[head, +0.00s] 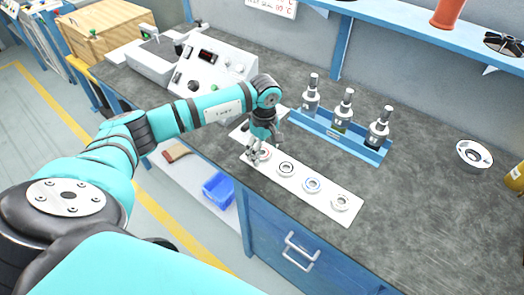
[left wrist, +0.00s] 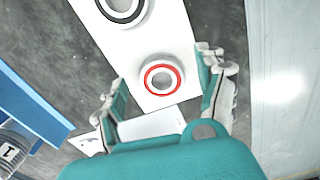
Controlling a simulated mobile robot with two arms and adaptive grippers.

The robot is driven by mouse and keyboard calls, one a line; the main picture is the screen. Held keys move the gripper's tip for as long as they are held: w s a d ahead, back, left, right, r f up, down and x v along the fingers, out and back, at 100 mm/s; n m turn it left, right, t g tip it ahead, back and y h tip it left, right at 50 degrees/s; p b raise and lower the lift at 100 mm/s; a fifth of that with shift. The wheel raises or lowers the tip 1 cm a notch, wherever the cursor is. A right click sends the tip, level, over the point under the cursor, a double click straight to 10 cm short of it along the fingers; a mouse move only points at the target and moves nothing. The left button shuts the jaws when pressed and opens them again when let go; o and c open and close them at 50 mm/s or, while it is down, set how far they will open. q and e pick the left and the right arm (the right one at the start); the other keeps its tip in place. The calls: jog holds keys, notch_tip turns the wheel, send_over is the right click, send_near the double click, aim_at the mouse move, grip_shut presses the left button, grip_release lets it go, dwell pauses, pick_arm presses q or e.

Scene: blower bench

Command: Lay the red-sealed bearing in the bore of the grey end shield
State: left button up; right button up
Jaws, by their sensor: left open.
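The red-sealed bearing (left wrist: 162,66) lies on a white strip in the left wrist view, its red ring facing up. It also shows in the head view (head: 265,153), partly hidden by my left gripper. My left gripper (head: 257,152) is open above the near-left end of the strip. In the left wrist view its fingers (left wrist: 163,88) stand apart on either side of the bearing, with gaps between. The grey end shield (head: 461,158) appears as a round grey ring with a dark middle, far right on the bench. My right gripper is not in view.
The white strip (head: 327,201) also bears black-ringed (head: 286,169), blue-ringed (head: 313,185) and plain grey (head: 341,202) bearings. A blue rack (head: 340,145) with three bottles stands behind it. A control box (head: 212,70) is at left. Bench space between rack and end shield is clear.

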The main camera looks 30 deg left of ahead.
pick_arm(q)
jog(key=shift+f, duration=0.4)
jog(key=shift+c, duration=0.3)
jog(key=c, duration=1.3)
jog(key=shift+r, duration=0.15)
